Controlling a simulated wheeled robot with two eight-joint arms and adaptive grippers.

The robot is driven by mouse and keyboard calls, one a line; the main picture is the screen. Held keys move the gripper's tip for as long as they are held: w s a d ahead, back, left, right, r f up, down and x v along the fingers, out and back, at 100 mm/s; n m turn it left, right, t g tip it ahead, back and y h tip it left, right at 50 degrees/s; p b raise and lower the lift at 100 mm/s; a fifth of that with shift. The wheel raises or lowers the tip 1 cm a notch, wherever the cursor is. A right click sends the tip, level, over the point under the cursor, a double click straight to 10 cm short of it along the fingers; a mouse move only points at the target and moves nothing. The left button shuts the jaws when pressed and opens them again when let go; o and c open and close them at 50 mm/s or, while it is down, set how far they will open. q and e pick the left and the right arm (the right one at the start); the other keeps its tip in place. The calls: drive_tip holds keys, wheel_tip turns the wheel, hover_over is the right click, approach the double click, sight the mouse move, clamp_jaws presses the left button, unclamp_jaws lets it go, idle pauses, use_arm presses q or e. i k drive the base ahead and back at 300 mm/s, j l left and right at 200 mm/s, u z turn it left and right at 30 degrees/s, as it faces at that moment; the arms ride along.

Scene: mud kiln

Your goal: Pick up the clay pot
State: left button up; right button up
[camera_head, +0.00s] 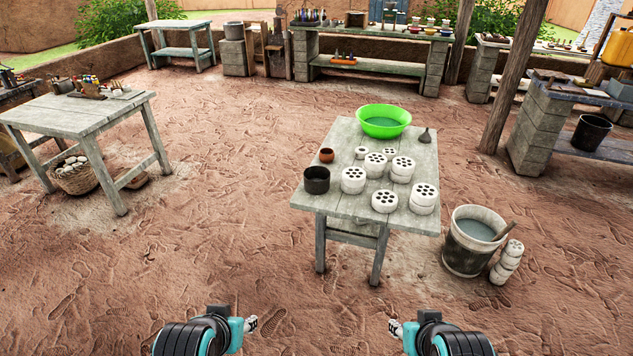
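A small reddish-brown clay pot (327,155) stands upright on the left side of the grey wooden table (350,206) ahead of me. A larger dark, nearly black pot (316,180) stands just in front of it, near the table's left edge. My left gripper (252,324) and my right gripper (394,328) are low at the bottom of the view, over the bare ground on my side of the table. Both are well apart from the pots. Their fingers are small and seen side-on, so their opening is unclear.
The table also holds a green basin (383,121), a dark funnel-shaped piece (425,136) and several white pieces with holes (384,201). A bucket of grey liquid (473,240) stands right of the table. Another table (70,117) is at left. Ground between me and the middle table is clear.

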sight(326, 156)
drive_tip(key=i+j, duration=2.05)
drive_tip(key=i+l+z, duration=0.05)
drive_tip(key=i+l, duration=0.05)
drive_tip(key=i, duration=0.05)
